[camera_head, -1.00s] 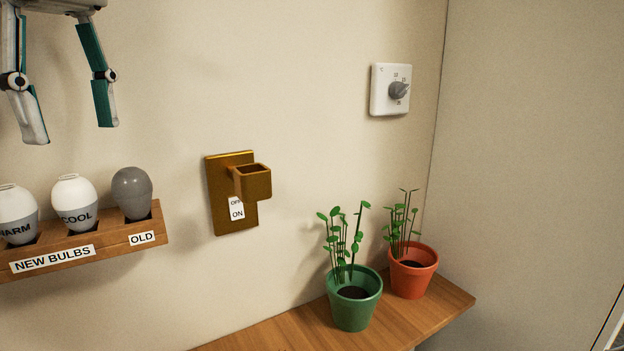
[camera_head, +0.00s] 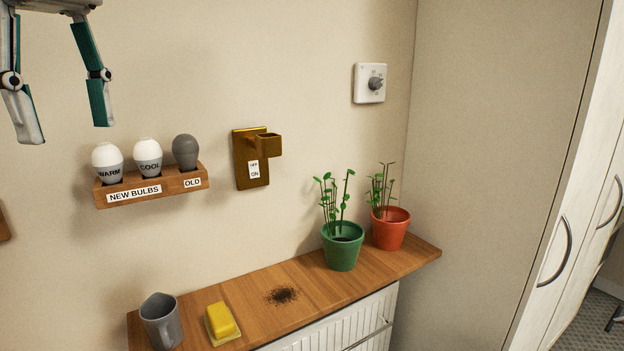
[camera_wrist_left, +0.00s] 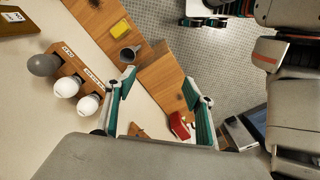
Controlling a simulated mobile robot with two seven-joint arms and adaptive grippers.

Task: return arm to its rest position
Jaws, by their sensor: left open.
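My left gripper (camera_head: 62,130) hangs at the upper left of the head view, its two fingers spread apart with nothing between them. It also shows in the left wrist view (camera_wrist_left: 160,90), open and empty, above the wooden counter. The wall lies behind it in the head view. The bulb rack (camera_head: 150,188) is below and right of the fingers, with a gap in the picture. It holds a warm bulb (camera_head: 107,160), a cool bulb (camera_head: 148,157) and a grey old bulb (camera_head: 185,151). My right gripper is not in view.
The counter (camera_head: 300,285) bears a grey mug (camera_head: 160,322), a yellow sponge-like block (camera_head: 221,320), a dark soil patch (camera_head: 283,295), a green pot (camera_head: 342,247) and an orange pot (camera_head: 390,229).

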